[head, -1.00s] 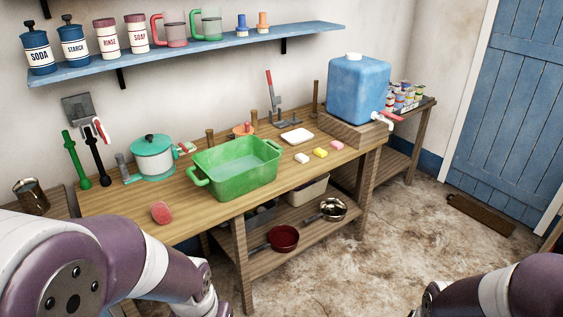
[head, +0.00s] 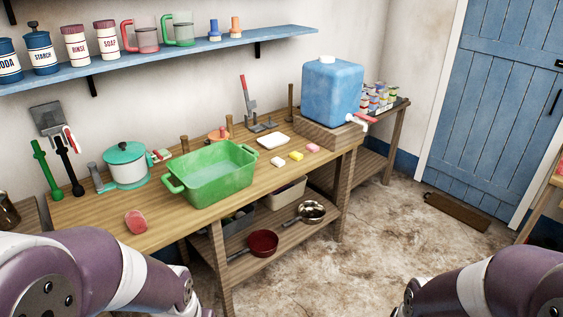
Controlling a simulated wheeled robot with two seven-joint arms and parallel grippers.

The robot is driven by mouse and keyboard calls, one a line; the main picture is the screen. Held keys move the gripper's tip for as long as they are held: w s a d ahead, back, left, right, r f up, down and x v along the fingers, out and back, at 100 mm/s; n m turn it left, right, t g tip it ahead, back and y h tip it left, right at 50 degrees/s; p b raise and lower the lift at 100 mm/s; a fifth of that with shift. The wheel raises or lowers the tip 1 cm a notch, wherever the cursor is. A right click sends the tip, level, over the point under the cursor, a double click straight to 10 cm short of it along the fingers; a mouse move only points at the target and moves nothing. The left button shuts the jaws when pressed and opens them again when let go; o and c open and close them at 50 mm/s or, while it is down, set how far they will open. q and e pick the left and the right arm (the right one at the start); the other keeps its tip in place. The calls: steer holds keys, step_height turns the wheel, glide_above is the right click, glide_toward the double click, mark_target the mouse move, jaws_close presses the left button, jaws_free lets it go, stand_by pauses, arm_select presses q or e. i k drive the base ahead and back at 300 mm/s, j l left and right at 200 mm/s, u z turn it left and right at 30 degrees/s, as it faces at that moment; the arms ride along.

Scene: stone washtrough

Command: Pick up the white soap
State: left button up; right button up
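The white soap (head: 278,162) is a small pale block lying on the wooden table (head: 107,208), right of the green basin. A yellow block (head: 296,156) and a pink block (head: 313,148) lie in a row to its right. A flat white dish (head: 273,142) lies just behind it. My two arms show at the bottom left and bottom right of the head view, well short of the soap. Both grippers are out of the frame.
The green basin (head: 212,188) with water stands left of the soap. A blue water container (head: 331,92) with a tap stands on a wooden block behind right. A red-pink round thing (head: 136,221) lies at the front left. The lower shelf holds pans. The floor at right is open.

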mark_target(279, 162)
steer(key=i+l, duration=0.2)
steer(key=l, duration=0.15)
steer(key=i+l, duration=0.15)
steer(key=l, duration=0.2)
steer(key=i+l, duration=0.2)
steer(key=l, duration=0.2)
steer(key=i+l, duration=0.15)
steer(key=l, duration=0.2)
steer(key=i+l, duration=0.2)
steer(key=l, duration=0.15)
steer(key=i+j, duration=0.25)
steer(key=i, duration=0.2)
steer(key=i+j+z, duration=0.1)
steer(key=i, duration=0.4)
steer(key=i+j, duration=0.6)
steer(key=j, duration=0.15)
steer(key=i+j, duration=0.25)
